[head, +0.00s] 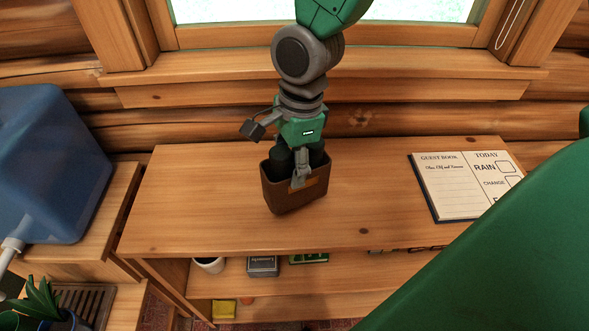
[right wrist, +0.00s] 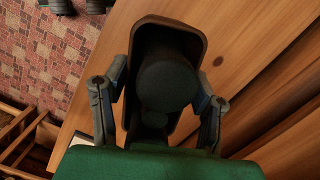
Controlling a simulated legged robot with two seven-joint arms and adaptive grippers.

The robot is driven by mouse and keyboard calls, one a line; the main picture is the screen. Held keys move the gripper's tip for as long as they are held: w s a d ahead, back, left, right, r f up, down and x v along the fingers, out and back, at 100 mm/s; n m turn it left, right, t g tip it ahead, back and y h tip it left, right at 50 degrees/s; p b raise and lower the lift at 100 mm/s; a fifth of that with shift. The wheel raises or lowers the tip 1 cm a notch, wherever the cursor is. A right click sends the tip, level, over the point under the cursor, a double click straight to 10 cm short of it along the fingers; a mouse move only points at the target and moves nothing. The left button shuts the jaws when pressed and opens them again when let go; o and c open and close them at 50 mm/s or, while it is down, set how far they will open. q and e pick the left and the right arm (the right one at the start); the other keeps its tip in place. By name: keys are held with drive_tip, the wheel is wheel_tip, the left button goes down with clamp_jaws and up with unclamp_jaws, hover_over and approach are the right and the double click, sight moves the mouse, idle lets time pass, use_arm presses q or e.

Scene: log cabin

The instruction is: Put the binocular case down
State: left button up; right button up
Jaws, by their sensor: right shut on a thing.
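The binocular case (head: 283,197) is a brown open-topped case with dark binoculars (head: 318,153) inside. In the head view it is upright at the middle of the wooden shelf top (head: 190,190); whether its base touches the wood I cannot tell. My right gripper (head: 299,180) comes down from above, shut on the case, with one finger against its near wall. In the right wrist view the fingers are on both sides of the case (right wrist: 197,38), with the dark binoculars (right wrist: 167,85) between them. The far finger is hidden in the head view. My left gripper is not in view.
An open guest book (head: 448,188) lies on the right of the top. A blue water container (head: 45,160) stands at the left on a lower unit. A white mug (head: 209,265) and small boxes (head: 262,266) are on the shelf below. The top is clear left of the case.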

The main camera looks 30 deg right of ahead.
wheel_tip(320, 180, down, 4)
drive_tip(key=shift+f+b, duration=0.1)
drive_tip(key=shift+b, duration=0.3)
drive_tip(key=o, duration=1.6)
drive_tip(key=r, duration=0.4)
drive_tip(key=d+r+p, duration=0.1)
drive_tip(key=r, duration=0.3)
drive_tip(key=r+p, duration=0.1)
drive_tip(key=r, duration=0.3)
drive_tip(key=shift+s+d, duration=0.25)
